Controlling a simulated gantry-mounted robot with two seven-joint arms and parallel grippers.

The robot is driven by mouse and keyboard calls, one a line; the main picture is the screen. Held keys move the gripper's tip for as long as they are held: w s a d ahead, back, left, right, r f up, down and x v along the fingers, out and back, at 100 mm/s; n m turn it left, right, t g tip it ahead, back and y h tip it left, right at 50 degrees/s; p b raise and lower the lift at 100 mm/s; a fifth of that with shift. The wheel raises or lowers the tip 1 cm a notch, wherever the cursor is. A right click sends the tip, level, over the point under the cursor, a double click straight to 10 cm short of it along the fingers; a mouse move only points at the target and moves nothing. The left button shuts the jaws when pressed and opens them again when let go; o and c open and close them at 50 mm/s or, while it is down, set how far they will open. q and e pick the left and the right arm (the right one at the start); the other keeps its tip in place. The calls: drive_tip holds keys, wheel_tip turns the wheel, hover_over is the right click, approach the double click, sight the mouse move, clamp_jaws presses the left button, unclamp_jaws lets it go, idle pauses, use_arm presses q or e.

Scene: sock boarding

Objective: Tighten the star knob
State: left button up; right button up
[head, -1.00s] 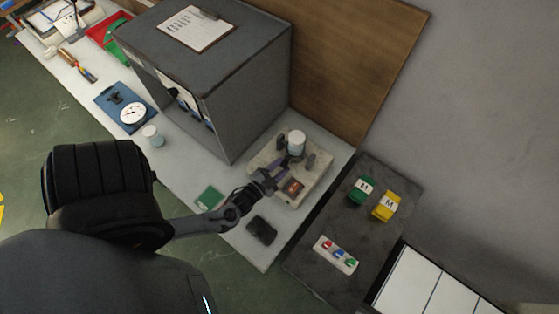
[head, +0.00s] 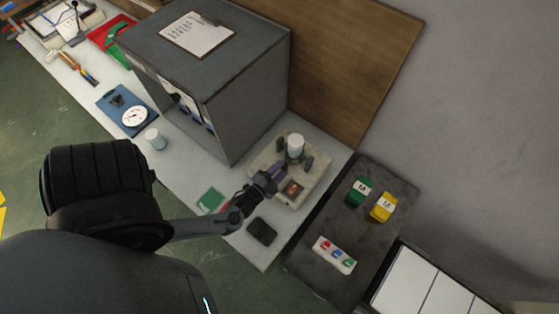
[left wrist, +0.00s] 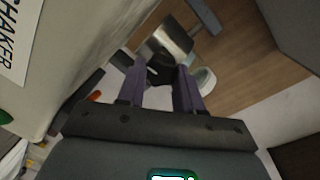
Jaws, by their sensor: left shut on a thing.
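My left gripper (head: 274,176) reaches over the near-left side of a beige fixture (head: 316,174) on the white bench. The fixture carries a white upright cylinder (head: 295,146), dark side pieces and a small red display (head: 293,188). In the left wrist view, my left gripper (left wrist: 170,80) has its purple fingers shut on a black knob (left wrist: 160,70), whose shape is partly hidden by the fingers. A metallic cylinder (left wrist: 172,38) and a grey bar lie just past the fingertips. My right gripper is in neither view.
A large grey cabinet (head: 255,50) stands beside the fixture. A dark pad (head: 262,231) and a green card (head: 210,200) lie near my forearm. A dark side table (head: 300,262) holds green and yellow blocks and a strip of colored buttons.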

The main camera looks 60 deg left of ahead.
use_arm(q)
drive_tip(key=o, duration=1)
drive_tip(key=b+v, duration=0.1)
drive_tip(key=v, duration=0.9)
drive_tip(key=shift+s+d, duration=0.2)
drive_tip(key=shift+s, duration=0.15)
